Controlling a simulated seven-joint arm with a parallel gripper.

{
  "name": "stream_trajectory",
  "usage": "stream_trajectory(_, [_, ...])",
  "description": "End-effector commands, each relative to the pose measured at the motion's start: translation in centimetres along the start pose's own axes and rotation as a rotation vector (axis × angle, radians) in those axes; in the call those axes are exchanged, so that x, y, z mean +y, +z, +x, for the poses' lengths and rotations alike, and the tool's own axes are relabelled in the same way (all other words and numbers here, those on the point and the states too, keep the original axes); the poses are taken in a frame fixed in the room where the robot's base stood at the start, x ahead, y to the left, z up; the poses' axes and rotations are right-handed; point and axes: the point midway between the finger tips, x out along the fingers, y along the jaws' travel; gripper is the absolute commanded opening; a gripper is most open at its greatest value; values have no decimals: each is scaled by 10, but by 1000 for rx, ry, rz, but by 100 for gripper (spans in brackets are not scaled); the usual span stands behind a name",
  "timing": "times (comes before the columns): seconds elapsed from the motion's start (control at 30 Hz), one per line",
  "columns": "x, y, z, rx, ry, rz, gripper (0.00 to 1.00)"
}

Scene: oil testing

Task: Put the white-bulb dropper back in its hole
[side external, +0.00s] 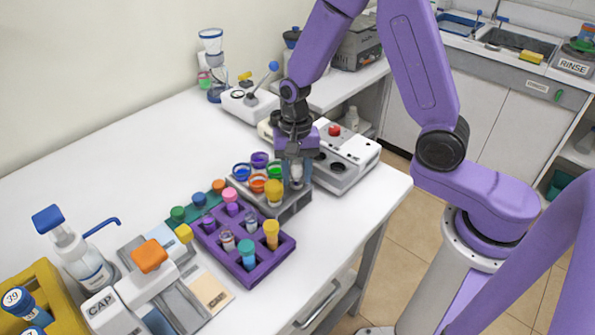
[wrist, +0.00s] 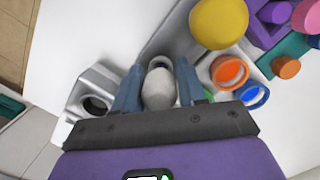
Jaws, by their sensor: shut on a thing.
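My gripper (side external: 295,180) is shut on the white-bulb dropper (side external: 296,170), just above the right part of the grey rack (side external: 291,209). In the wrist view, the pale bulb (wrist: 159,90) sits between the two blue-grey fingers of my gripper (wrist: 160,72). A dark ring shows just beyond the bulb; I cannot tell whether it belongs to the dropper or the rack. The dropper's lower part is hidden, so I cannot tell whether its tip is inside a hole. The rack also shows in the wrist view (wrist: 178,38).
A yellow-bulb dropper (side external: 273,191) stands close left of my gripper. A purple rack (side external: 275,260) with several vials is in front. A white device with a red button (side external: 334,130) is behind right.

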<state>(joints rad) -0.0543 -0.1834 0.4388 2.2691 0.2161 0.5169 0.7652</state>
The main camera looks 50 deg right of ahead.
Motion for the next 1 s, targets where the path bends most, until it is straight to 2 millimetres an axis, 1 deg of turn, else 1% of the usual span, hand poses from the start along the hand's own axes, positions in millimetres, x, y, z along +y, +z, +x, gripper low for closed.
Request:
stream_trajectory(0.03, [4, 2, 10, -4, 15, -1, 31])
stream_trajectory(0.53, [4, 2, 11, -4, 16, -4, 31])
stream_trajectory(1.0, [4, 2, 18, -4, 16, -9, 31])
